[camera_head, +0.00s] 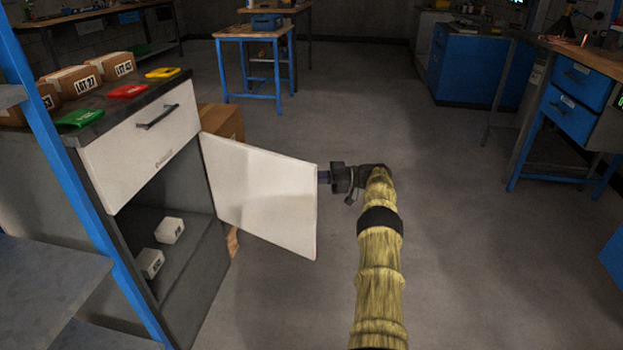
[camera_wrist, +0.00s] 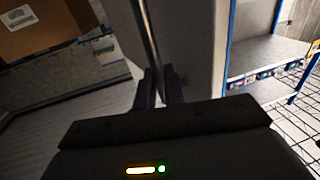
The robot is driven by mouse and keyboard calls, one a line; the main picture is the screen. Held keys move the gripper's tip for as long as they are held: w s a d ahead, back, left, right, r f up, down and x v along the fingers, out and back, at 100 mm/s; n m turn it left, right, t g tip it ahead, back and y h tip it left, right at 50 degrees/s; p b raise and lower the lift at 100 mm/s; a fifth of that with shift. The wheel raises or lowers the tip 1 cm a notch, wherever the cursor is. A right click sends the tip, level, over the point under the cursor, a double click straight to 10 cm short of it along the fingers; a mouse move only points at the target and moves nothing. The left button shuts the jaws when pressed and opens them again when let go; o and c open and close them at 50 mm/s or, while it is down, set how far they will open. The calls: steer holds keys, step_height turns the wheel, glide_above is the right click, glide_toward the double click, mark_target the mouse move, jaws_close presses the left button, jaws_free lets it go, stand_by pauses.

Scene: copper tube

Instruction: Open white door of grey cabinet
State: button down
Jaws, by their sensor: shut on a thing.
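The grey cabinet (camera_head: 185,275) stands at the left in the head view. Its white door (camera_head: 262,198) is swung wide open, hinged at the far side of the opening, and sticks out to the right. The far face of the door is hidden in the head view.
Two small white boxes (camera_head: 170,231) sit inside the cabinet. A white drawer (camera_head: 145,140) above is shut. A cardboard box (camera_head: 222,121) stands behind the door. A blue-framed shelf (camera_head: 50,290) is at the near left.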

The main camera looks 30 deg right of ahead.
steer(key=c, duration=1.6)
jaws_free()
steer(key=shift+w+a, duration=0.15)
steer(key=shift+a, duration=0.15)
steer(key=shift+o, duration=0.5)
steer(key=shift+d, duration=0.3)
step_height(320, 180, up, 9)
steer(key=p, duration=0.4)
steer(key=shift+a+r, duration=0.15)
steer(key=shift+r, duration=0.3)
steer(key=shift+s+d, duration=0.2)
